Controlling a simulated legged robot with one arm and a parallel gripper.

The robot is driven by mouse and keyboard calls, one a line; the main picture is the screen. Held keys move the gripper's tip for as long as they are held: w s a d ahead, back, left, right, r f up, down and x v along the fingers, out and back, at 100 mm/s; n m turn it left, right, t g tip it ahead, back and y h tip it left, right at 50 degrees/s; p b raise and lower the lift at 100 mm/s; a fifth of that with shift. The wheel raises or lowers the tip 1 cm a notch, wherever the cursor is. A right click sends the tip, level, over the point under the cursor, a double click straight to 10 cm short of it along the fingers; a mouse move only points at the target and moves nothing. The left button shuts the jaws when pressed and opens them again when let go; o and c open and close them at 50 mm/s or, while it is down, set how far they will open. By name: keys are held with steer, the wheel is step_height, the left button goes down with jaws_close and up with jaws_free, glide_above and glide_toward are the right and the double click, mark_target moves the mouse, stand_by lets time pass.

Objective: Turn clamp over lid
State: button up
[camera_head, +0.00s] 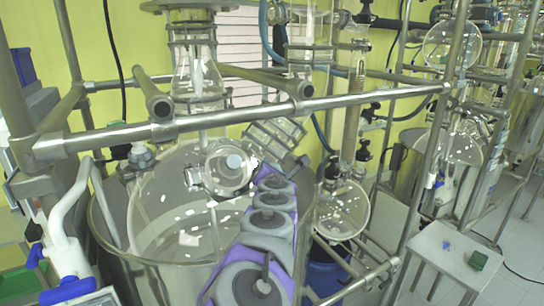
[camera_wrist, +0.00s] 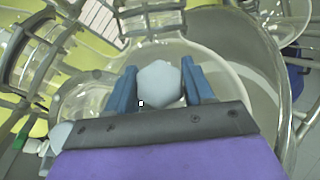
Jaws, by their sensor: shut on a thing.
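In the wrist view, my gripper (camera_wrist: 158,80) has its two blue fingers closed on a pale grey, roughly hexagonal knob (camera_wrist: 159,86), one finger on each side. It appears to be part of the clamp, but my purple wrist and dark plate hide what lies below. Clear curved glass shows behind it. In the head view, my purple and grey arm reaches up over a large glass vessel (camera_head: 165,220). A round lid-like fitting with a metal rim (camera_head: 229,164) is just left of the arm's far end. My fingertips cannot be made out there.
A thick metal rail (camera_head: 230,117) crosses above the vessel. A white curved pipe with a blue valve (camera_head: 66,225) stands at the left. A round glass flask (camera_head: 342,208) hangs to the right. A small metal table (camera_head: 455,262) stands at the lower right, with clear floor beyond.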

steer(key=m+h+p, duration=0.1)
steer(key=m+p, duration=0.1)
steer(key=p, duration=0.1)
steer(key=m+g+h+p, duration=0.1)
steer(key=m+p, duration=0.1)
steer(key=p, duration=0.1)
steer(key=shift+a+r+g, duration=0.1)
steer(key=shift+r+g, duration=0.2)
steer(key=shift+r, duration=0.1)
steer(key=m+g+h+p, duration=0.1)
steer(key=m+p, duration=0.2)
steer(key=shift+f+h+p, duration=0.15)
steer(key=shift+h+p, duration=0.15)
steer(key=shift+p, duration=0.05)
steer(key=shift+f+m+g+p, duration=0.15)
steer(key=shift+m+g+p, duration=0.45)
steer(key=shift+m+p, duration=0.1)
steer(key=shift+h, duration=0.3)
steer(key=shift+f, duration=0.1)
steer(key=o, duration=1)
steer(key=shift+d, duration=0.25)
steer(key=shift+s+a, duration=0.1)
